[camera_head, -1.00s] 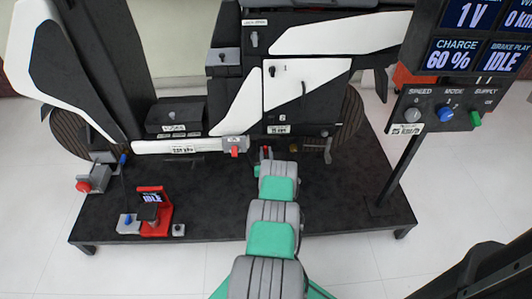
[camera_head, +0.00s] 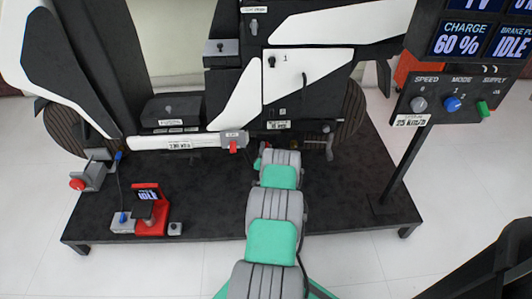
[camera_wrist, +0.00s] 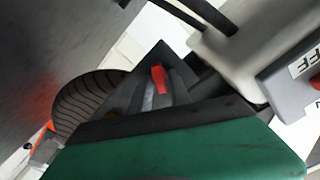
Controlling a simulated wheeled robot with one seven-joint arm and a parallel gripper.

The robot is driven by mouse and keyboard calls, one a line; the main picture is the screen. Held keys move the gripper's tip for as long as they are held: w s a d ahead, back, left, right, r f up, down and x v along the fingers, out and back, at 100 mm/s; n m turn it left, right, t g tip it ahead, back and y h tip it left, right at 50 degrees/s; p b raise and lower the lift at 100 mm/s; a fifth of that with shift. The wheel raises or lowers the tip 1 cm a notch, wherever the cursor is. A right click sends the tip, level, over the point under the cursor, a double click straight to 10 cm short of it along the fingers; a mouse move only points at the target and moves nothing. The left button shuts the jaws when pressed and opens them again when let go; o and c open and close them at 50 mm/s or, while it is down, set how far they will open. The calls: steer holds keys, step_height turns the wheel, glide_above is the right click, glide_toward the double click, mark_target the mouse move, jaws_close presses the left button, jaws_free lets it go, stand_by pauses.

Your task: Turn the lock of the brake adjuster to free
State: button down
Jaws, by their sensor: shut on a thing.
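My gripper (camera_wrist: 152,100) is low by the middle of the machine, at the end of my grey and green arm. In the wrist view a small red piece (camera_wrist: 160,77) shows between its dark fingers, and the jaws are shut on it. I cannot tell for sure that this piece is the lock of the brake adjuster, nor which way it is turned. In the head view my arm's end (camera_head: 264,160) hides the piece. The "BRAKE PLAY" display (camera_head: 508,42) at the upper right reads IDLE.
A white bar with a grey end block and red switch (camera_head: 233,146) is just left of my arm's end. A red device with a screen (camera_head: 150,207) stands at the left of the dark platform (camera_head: 340,205). A console (camera_head: 455,103) with knobs stands at the right.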

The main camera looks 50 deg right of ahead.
steer(key=m+b, duration=0.3)
steer(key=m, duration=0.2)
steer(key=m+b, duration=0.3)
steer(key=m, duration=0.3)
steer(key=shift+s+d+f, duration=0.1)
steer(key=shift+f, duration=0.1)
steer(key=shift+m, duration=0.4)
steer(key=c, duration=1.4)
jaws_free()
steer(key=shift+c, duration=0.2)
steer(key=p+v, duration=0.1)
steer(key=v, duration=0.6)
steer(key=shift+s+a+p, duration=0.25)
steer(key=shift+a+p, duration=0.05)
steer(key=shift+p, duration=0.05)
